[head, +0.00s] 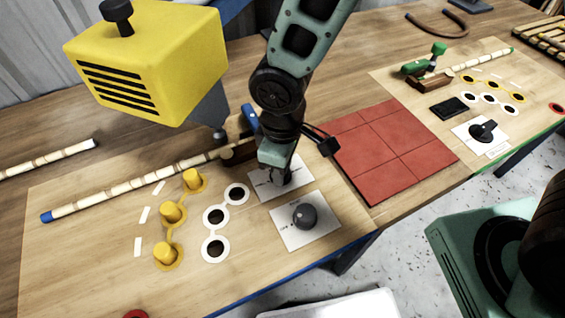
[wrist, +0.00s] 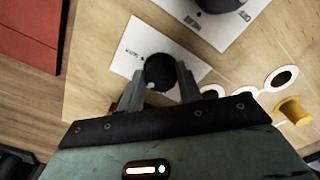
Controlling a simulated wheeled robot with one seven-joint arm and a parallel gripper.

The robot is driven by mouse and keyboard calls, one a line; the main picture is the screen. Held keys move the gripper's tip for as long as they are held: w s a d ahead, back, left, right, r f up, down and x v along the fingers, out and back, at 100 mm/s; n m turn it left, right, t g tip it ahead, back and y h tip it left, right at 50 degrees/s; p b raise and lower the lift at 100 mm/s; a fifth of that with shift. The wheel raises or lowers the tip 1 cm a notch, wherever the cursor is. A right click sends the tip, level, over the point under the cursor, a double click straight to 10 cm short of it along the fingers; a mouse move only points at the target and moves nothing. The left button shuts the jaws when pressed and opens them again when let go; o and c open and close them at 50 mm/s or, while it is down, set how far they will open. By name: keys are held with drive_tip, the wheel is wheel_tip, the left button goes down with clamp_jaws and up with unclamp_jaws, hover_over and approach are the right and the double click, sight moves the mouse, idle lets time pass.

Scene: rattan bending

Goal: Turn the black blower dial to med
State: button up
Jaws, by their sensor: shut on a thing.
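A black dial (wrist: 160,70) sits on a white printed card (wrist: 138,40) on the wooden board in the wrist view. My gripper (wrist: 159,83) is shut on this dial, with one finger on either side of it. In the head view my gripper (head: 282,181) reaches down onto the same card (head: 262,188), and its fingers mostly hide the dial. The card's print is too small to read, so the dial's setting cannot be told.
A larger dark grey knob (head: 305,215) on its own card stands just in front. A yellow vented box (head: 150,60) is at the left. Yellow pegs (head: 172,211), white-ringed holes (head: 215,247) and a rattan pole (head: 120,190) lie left. Red tiles (head: 395,150) lie right.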

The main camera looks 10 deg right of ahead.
drive_tip(key=o, duration=1)
drive_tip(key=shift+r, duration=0.1)
wheel_tip(320, 180, up, 17)
drive_tip(key=shift+r+p, duration=0.15)
drive_tip(key=shift+p, duration=0.3)
drive_tip(key=s+d+f+m, duration=0.2)
drive_tip(key=s+d+m, duration=0.2)
drive_tip(key=s+d, duration=0.4)
drive_tip(key=s, duration=0.3)
drive_tip(key=shift+m+y, duration=0.3)
